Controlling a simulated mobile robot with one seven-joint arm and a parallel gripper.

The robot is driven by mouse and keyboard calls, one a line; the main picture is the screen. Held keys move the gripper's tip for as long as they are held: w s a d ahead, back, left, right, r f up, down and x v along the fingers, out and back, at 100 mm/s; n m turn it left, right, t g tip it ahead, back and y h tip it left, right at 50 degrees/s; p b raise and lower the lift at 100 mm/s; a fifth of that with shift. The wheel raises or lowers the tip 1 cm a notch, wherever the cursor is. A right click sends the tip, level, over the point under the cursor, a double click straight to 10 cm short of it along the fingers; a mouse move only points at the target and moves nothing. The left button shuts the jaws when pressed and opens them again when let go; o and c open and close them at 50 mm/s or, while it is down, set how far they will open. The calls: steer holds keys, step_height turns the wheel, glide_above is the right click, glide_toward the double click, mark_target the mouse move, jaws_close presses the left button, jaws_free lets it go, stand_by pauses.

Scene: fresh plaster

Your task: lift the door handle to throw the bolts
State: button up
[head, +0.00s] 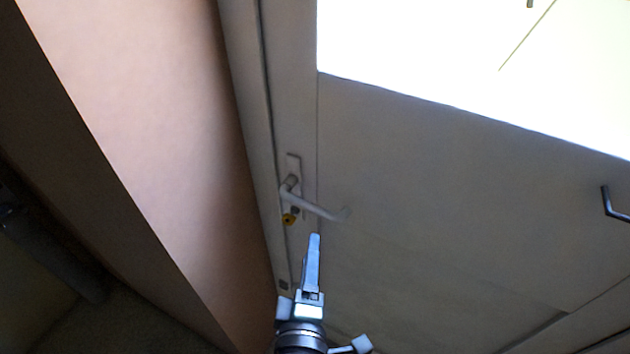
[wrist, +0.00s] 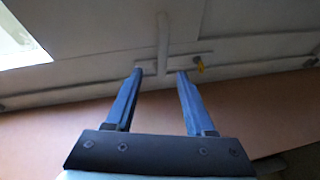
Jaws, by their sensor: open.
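The door handle (head: 318,207) is a pale lever on a narrow upright plate (head: 293,165) near the door's left edge. It points right and slightly down in the head view, its tip bent. My gripper (head: 315,237) is just below the lever in that view, with a small gap in the picture. In the wrist view the lever (wrist: 163,33) runs up from its plate (wrist: 205,58), in line with the space between the two open fingers (wrist: 160,73). The fingers hold nothing. Their exact distance from the lever is hard to tell.
The pinkish wall (head: 150,110) stands close on the left. A bright window pane (head: 450,60) fills the door's upper part. Another dark handle (head: 612,205) is at far right.

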mark_target(314, 213)
steer(key=w, duration=0.4)
steer(key=w+d+f+p, duration=0.1)
steer(key=w, duration=0.3)
steer(key=w+f, duration=0.1)
steer(key=w, duration=0.3)
steer(key=shift+d+f+p, duration=0.1)
steer(key=shift+d+p, duration=0.1)
steer(key=shift+p, duration=0.1)
steer(key=shift+n, duration=0.3)
jaws_close()
stand_by(0.9)
